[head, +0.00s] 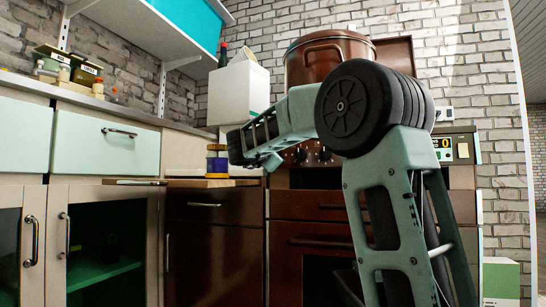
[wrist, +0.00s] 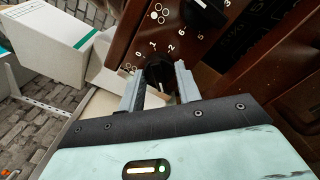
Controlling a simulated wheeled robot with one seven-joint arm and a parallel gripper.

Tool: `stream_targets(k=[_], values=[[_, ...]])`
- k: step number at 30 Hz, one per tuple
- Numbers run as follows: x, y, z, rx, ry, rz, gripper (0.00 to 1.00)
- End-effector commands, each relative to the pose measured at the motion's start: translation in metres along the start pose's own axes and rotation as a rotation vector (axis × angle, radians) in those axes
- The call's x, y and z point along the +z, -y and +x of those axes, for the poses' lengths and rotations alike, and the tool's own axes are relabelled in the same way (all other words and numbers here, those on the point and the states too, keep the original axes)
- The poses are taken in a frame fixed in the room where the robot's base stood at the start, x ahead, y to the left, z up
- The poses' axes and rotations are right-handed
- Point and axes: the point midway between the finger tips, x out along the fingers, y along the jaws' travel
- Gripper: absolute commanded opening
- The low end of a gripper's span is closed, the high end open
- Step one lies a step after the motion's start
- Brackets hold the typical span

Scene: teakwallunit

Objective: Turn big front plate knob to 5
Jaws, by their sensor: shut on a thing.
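A black stove knob (wrist: 158,74) sits on the brown panel (wrist: 205,50) in the wrist view. My gripper (wrist: 160,78) has its two grey fingers on either side of this knob and is shut on it. Numbers 0, 1 and 2 show around its upper side; the fingers hide much of it, and I cannot read its setting. A second black knob (wrist: 205,12) is above and to the right, with 5, 6 and 3 near it. In the head view, knobs (head: 325,153) show on the brown stove front (head: 310,206), partly behind my arm; my fingertips are hidden there.
A large brown pot (head: 322,55) stands on the stove. A white box (head: 238,92) stands to its left and also shows in the wrist view (wrist: 45,42). A jar with a blue label (head: 217,163) stands on a wooden board. Cabinets line the left.

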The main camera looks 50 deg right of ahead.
Motion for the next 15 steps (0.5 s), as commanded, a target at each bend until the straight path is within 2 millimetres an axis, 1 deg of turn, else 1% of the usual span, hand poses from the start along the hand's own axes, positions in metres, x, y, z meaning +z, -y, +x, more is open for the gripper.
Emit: stream_targets(k=[2, 3, 4, 5, 12, 15], values=[[-0.0002, 0.0007, 0.0006, -0.001, 0.000, -0.001, 0.11], [-0.0002, 0.0007, 0.0006, -0.001, 0.000, -0.002, 0.45], [-0.0002, 0.0007, 0.0006, -0.001, 0.000, -0.002, 0.53], [-0.0002, 0.0006, 0.0005, -0.001, 0.000, -0.002, 0.54], [0.0000, 0.0002, 0.0001, 0.000, 0.000, -0.001, 0.54], [0.0004, -0.0007, -0.0036, 0.000, -0.001, -0.001, 0.54]])
